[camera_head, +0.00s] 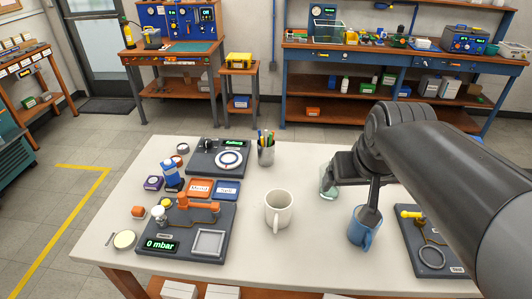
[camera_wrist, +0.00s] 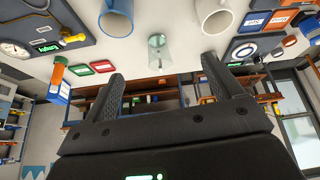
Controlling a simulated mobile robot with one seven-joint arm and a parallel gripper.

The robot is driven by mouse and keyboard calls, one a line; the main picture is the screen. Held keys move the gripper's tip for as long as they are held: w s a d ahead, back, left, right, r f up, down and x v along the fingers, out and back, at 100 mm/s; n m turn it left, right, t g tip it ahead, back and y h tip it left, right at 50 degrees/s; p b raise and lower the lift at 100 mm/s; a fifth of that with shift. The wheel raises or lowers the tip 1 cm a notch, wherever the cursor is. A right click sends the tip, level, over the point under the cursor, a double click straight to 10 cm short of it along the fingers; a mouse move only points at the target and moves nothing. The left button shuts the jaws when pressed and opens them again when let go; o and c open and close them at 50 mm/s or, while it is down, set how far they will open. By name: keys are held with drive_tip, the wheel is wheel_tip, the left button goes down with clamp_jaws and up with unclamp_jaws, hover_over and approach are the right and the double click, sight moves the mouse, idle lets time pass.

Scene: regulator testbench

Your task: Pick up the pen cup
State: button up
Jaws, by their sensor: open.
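The pen cup (camera_head: 266,155) is a dark grey cup holding several coloured pens, upright near the back edge of the white table in the head view. In the head view, one finger overlaps the blue mug.
A white mug (camera_head: 279,212) stands in front of the pen cup. The blue mug (camera_head: 362,232) and the glass (camera_head: 328,181) are near my gripper. A dark dial unit (camera_head: 204,153) is left of the pen cup. Bare table (camera_head: 230,275) lies at the front.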

drive_tip(key=w+a+n, duration=0.2)
drive_tip(key=w+a, duration=0.3)
drive_tip(key=w, duration=0.7)
drive_tip(key=n+g+y, duration=0.1)
drive_tip(key=n+y, duration=0.1)
drive_tip(key=n, duration=0.1)
approach(268, 144)
wheel_tip(268, 144, down, 2)
drive_tip(key=w, duration=0.1)
drive_tip(key=shift+g, duration=0.3)
drive_tip(key=x, duration=0.5)
drive_tip(key=shift+w+a+f, duration=0.1)
drive_tip(key=shift+w+a, duration=0.15)
drive_tip(key=x, duration=0.5)
drive_tip(key=shift+w+a+f, duration=0.2)
drive_tip(key=shift+w+a, duration=0.15)
drive_tip(key=c, duration=1.2)
